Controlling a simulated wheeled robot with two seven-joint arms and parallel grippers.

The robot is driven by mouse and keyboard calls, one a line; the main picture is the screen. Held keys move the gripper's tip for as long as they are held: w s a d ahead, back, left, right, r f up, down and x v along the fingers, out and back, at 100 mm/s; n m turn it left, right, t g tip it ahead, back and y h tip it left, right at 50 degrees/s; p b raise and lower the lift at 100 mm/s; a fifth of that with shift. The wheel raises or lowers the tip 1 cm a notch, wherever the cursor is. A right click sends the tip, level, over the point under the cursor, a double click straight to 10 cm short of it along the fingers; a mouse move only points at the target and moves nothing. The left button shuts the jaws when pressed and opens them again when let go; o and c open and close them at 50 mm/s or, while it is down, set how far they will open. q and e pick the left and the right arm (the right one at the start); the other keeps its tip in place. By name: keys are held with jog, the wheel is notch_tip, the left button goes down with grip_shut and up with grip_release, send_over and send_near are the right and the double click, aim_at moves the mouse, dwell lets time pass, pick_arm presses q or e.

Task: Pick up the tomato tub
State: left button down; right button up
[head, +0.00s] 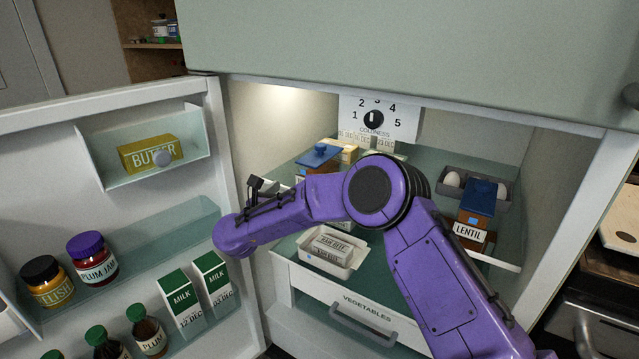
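A tub with a blue lid (318,157) stands on the upper fridge shelf, left of the middle. Its front is mostly hidden behind my purple arm, so I cannot read its label or confirm that it is the tomato tub. A similar blue-lidded tub marked LENTIL (474,213) stands at the right of the shelf. My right arm comes in from the lower right and crosses in front of the shelves. My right gripper (258,187) shows only as a small dark part near the fridge's left inner edge, apart from the tubs. Its finger opening is unclear. My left gripper is out of view.
The open fridge door at left holds a butter box (148,153), jars, bottles and milk cartons (183,299). A raw beef tray (332,251) sits above the vegetables drawer (345,306). An egg holder (456,181) is at the back right. A coldness dial (373,119) hangs above.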

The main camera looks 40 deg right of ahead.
aim_at(305, 173)
jog(key=d+r+m, duration=0.1)
jog(key=d+m+g, duration=0.1)
jog(key=d+r+m, duration=0.1)
jog(key=shift+w+r, duration=0.25)
jog(key=shift+r, duration=0.05)
jog(key=x, duration=0.3)
jog(key=p+x, duration=0.1)
jog(key=x, duration=0.1)
jog(key=p+x, duration=0.1)
jog(key=x, duration=0.2)
jog(key=shift+d+f, duration=0.35)
jog(key=shift+d, duration=0.05)
jog(key=shift+a+r, duration=0.1)
jog(key=c, duration=1.1)
